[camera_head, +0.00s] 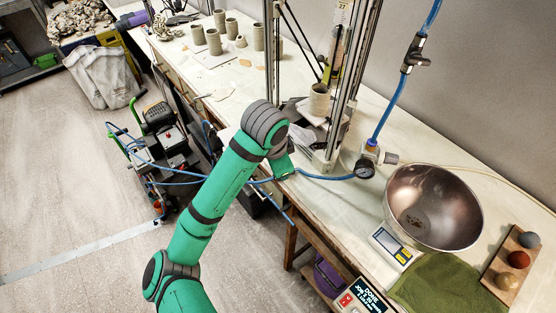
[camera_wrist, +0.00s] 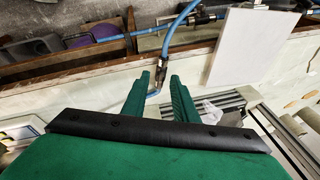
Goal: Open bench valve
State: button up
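A blue hose (camera_head: 325,177) runs along the bench edge to a gauge with a blue cap (camera_head: 364,167). In the wrist view the blue hose (camera_wrist: 168,38) carries a small metal fitting (camera_wrist: 161,72), perhaps the bench valve; I cannot make out its handle position. My gripper (camera_wrist: 161,77) has its two green fingers apart, with the fitting showing between and beyond the tips. I cannot tell whether they touch it. In the head view my gripper (camera_head: 283,166) is at the bench edge by the hose, partly hidden by my wrist. Another dark valve (camera_head: 416,55) hangs on the upright hose.
A metal frame (camera_head: 335,110) stands on the bench just right of my gripper. A steel bowl (camera_head: 432,208) sits on a scale (camera_head: 392,246) further right. Clay cups (camera_head: 258,36) stand at the back. A compressor (camera_head: 163,130) is on the floor at left.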

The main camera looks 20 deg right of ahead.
jog(key=v, duration=0.9)
jog(key=shift+s, duration=0.1)
dwell(0.3)
